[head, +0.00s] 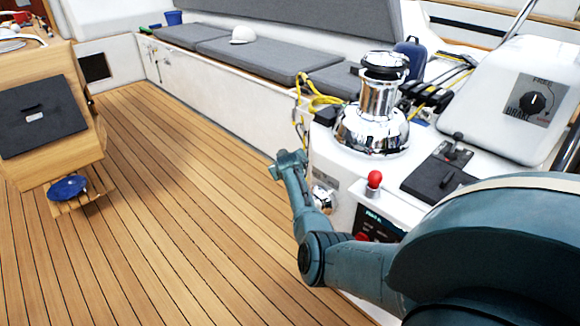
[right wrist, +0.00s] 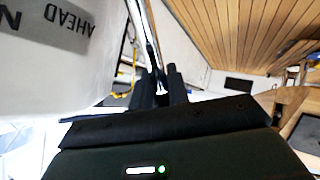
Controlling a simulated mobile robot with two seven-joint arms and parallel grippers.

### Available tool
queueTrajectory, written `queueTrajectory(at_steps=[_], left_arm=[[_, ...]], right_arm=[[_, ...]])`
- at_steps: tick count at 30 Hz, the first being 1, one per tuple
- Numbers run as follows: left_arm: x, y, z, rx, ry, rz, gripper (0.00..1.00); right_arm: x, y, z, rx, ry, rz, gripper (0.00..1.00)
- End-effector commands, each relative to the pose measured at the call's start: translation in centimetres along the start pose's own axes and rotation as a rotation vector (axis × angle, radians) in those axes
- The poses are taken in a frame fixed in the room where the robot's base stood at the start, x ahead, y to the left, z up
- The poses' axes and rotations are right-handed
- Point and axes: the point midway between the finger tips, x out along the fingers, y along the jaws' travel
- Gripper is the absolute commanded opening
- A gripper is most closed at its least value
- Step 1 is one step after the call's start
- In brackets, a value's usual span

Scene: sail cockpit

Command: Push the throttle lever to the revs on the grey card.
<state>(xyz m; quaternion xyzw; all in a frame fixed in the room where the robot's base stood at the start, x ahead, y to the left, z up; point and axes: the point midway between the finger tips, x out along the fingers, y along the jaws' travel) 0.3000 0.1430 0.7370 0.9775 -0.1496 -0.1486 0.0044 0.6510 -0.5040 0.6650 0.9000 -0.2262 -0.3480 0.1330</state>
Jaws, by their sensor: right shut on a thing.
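In the right wrist view, a bright chrome rod (right wrist: 146,30), which looks like the throttle lever, runs down from the top into my right gripper (right wrist: 161,86). The two dark fingers are shut on it, one at each side. Beside it, at the left, a white housing carries a grey plate (right wrist: 62,30) lettered N and AHEAD, seen upside down. The lever's ends are not clear. In the head view, my teal arm fills the lower right; neither gripper is shown there. I cannot make out a grey card with revs in either view.
In the head view, a chrome winch (head: 376,110) stands on the white coaming. Grey cushions (head: 255,55) line the bench. The teak floor (head: 170,190) is mostly clear.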

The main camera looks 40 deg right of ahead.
Motion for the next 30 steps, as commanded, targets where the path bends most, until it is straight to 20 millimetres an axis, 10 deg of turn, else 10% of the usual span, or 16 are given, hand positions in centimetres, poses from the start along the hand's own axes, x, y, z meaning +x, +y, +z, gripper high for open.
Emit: queueTrajectory(at_steps=[12, 13, 21, 30], left_arm=[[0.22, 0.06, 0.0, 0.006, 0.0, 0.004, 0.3], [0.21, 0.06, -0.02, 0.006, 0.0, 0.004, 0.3], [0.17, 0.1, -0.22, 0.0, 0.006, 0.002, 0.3], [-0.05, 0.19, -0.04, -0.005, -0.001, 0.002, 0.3]], right_arm=[[-0.2, 0.68, -1.52, 0.005, 0.025, 0.012, 0.0], [-0.2, 0.68, -1.52, 0.005, 0.025, 0.012, 0.19], [-0.19, 0.52, -1.41, 0.005, 0.022, 0.009, 0.41], [-0.17, 0.26, -0.95, 0.003, 0.013, 0.004, 0.45]])
